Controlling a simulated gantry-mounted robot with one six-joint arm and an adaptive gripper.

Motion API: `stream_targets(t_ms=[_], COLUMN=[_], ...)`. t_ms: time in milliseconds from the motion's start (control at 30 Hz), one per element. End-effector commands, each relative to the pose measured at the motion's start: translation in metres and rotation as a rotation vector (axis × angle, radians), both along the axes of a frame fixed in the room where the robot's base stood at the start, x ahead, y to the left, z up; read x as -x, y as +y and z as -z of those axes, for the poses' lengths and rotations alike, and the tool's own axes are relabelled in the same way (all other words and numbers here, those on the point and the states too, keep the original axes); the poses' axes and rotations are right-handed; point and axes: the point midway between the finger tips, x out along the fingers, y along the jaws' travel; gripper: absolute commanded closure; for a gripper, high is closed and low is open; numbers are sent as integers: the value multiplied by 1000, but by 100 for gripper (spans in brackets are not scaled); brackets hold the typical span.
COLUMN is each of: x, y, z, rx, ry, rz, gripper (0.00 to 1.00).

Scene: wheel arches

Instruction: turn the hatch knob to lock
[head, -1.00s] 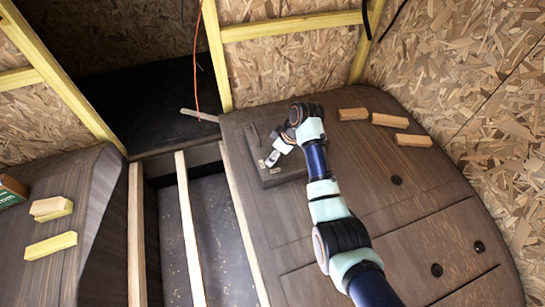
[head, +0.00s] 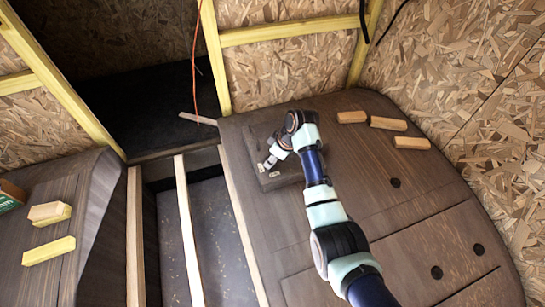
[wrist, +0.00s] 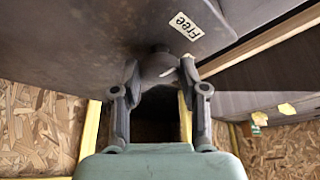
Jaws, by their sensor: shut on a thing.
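The hatch knob (wrist: 160,64) is a dark round knob on the hatch face (wrist: 90,35) in the wrist view. My gripper (wrist: 160,78) is shut on it, one finger on each side. A white label reading "Free" (wrist: 186,26) is on the hatch beside the knob. In the head view the raised dark hatch (head: 285,180) lies on the right wheel arch, with small pale labels on it. My gripper (head: 268,163) is at its left part, and the knob is hidden there.
Several wood blocks (head: 388,123) lie on the right wheel arch (head: 350,200) to the right of the hatch. More blocks (head: 48,250) lie on the left arch. An orange cord (head: 195,70) hangs behind.

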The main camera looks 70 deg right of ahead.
Motion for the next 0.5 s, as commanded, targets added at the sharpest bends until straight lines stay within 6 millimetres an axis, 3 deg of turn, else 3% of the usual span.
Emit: stream_targets(t_ms=[500], x=[-1], y=[4], z=[-6], rx=[-1], ry=[3], rz=[361], gripper=[92])
